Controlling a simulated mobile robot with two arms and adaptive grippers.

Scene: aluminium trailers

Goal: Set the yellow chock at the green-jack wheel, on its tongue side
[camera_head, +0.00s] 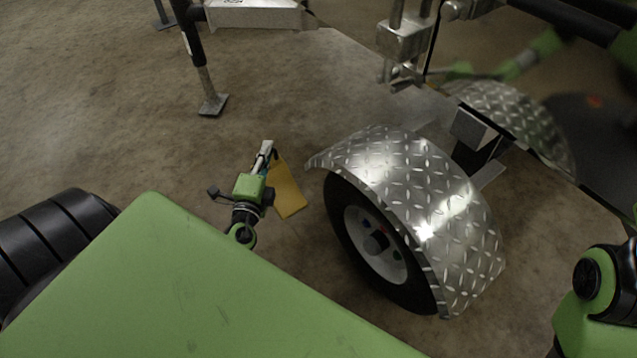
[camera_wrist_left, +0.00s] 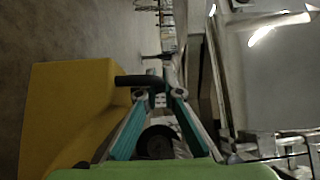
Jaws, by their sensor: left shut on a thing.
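The yellow chock (camera_head: 287,192) is just left of the tyre (camera_head: 345,232) in the head view, with a visible gap between them. In the left wrist view the chock (camera_wrist_left: 65,115) fills the left side, with a dark handle (camera_wrist_left: 138,80) reaching from it to the fingertips. My left gripper (camera_head: 266,150) is shut on the chock by this handle; its teal fingers show in the wrist view (camera_wrist_left: 165,97). I cannot tell whether the chock touches the floor. My right gripper is out of view. I see no clearly green jack.
A diamond-plate fender (camera_head: 420,190) arches over the tyre. A jack leg with a flat foot (camera_head: 212,104) stands at the upper left. A metal coupling block (camera_head: 404,40) hangs at the top. Bare concrete floor lies left of the wheel.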

